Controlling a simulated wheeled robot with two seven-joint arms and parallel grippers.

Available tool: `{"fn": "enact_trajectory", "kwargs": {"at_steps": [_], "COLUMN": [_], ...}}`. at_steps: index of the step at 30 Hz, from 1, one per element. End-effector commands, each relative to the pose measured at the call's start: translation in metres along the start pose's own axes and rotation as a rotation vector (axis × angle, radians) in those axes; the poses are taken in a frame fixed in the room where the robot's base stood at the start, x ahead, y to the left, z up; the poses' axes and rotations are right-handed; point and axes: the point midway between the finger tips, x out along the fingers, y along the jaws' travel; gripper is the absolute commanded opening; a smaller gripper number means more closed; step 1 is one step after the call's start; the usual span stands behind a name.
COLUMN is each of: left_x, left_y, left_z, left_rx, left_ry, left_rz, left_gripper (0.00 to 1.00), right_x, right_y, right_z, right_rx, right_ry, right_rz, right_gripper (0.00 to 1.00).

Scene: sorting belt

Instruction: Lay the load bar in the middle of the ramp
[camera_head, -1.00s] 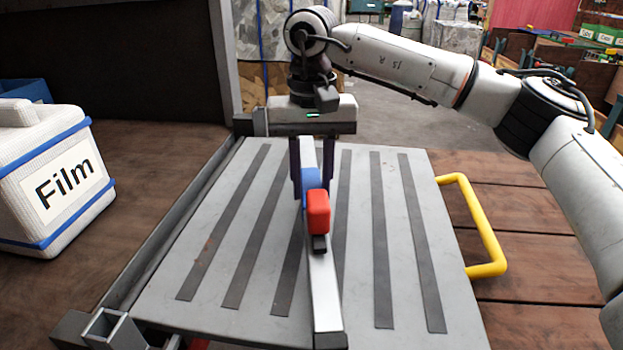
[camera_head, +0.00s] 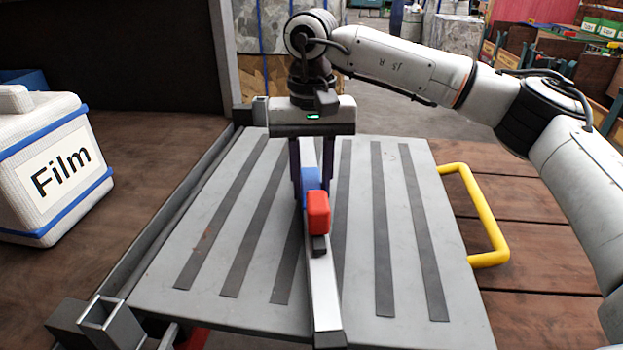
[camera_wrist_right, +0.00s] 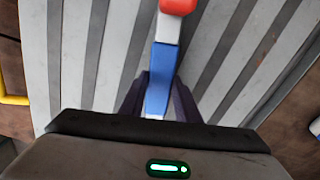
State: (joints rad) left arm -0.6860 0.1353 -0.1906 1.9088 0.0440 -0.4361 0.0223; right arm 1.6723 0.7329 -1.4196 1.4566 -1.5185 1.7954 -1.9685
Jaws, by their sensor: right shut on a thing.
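The load bar (camera_head: 323,285) is a long silver bar with dark ends, a blue sleeve (camera_head: 312,181) and a red block (camera_head: 318,212) on it. It runs lengthwise over the middle of the grey ramp (camera_head: 230,318), roughly along the dark strips. I cannot tell whether it touches the ramp surface. My right gripper (camera_head: 311,200) is shut on the bar at the blue sleeve, its fingers pointing down. In the right wrist view, the blue sleeve (camera_wrist_right: 158,92) sits between the two dark fingers, with the red block (camera_wrist_right: 178,6) beyond. My left gripper is not in view.
A white case labelled Film (camera_head: 50,170) stands on the brown wooden surface at left. A yellow handle (camera_head: 485,215) sticks out from the ramp's right side over wooden planks (camera_head: 545,270). A grey metal rail (camera_head: 180,220) runs along the ramp's left edge.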

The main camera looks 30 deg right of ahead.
Motion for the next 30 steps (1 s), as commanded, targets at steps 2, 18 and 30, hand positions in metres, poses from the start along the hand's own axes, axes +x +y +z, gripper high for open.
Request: {"fn": "enact_trajectory", "kwargs": {"at_steps": [2,18,30], "left_x": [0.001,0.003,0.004], "left_y": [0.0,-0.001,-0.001], "left_z": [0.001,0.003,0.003], "left_rx": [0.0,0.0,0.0], "left_ry": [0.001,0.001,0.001], "left_rz": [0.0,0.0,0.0], "left_gripper": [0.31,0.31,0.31], "right_x": [0.0,0.007,0.01], "right_y": [-0.001,0.0,0.0], "right_z": [-0.001,0.0,0.0], "right_rx": [0.0,0.0,0.0], "right_ry": [0.004,0.002,-0.001], "right_rz": [-0.005,-0.002,0.002], "right_gripper": [0.0,0.51,0.75]}}
